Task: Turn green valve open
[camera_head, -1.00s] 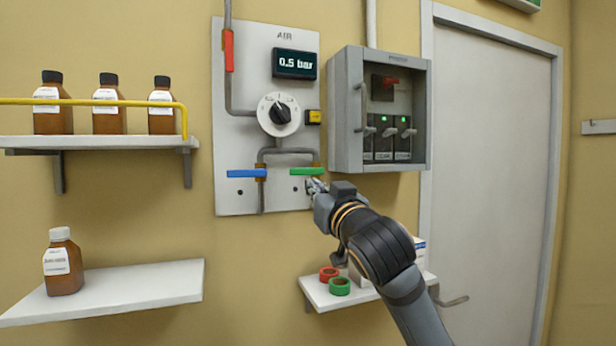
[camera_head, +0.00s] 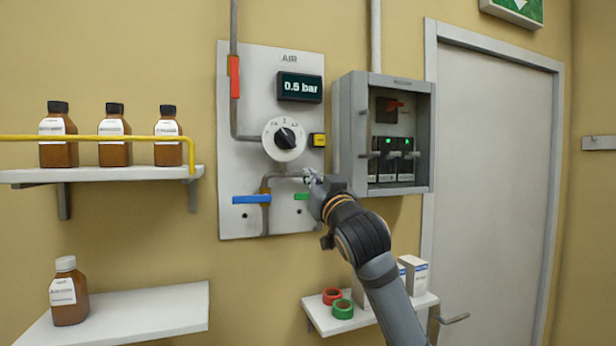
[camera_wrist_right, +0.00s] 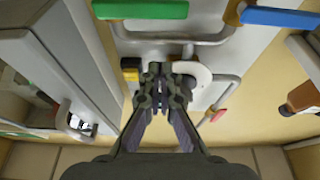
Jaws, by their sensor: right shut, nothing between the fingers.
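The green valve handle (camera_head: 302,196) lies horizontal at the lower right of the AIR panel, partly hidden by my right gripper in the head view. In the right wrist view, which is turned upside down, the green handle (camera_wrist_right: 140,9) shows at the top edge, apart from the fingers. My right gripper (camera_head: 309,176) is just above the handle, in front of the panel. It also shows in the wrist view (camera_wrist_right: 163,73), shut and empty. My left gripper is not in view.
The AIR panel (camera_head: 232,215) also carries a blue handle (camera_head: 259,199), a red handle (camera_head: 234,76), a round dial (camera_head: 285,138) and a display (camera_head: 299,87) reading 0.5 bar. A grey open box (camera_head: 351,130) stands close right of my gripper. Shelves with bottles are left.

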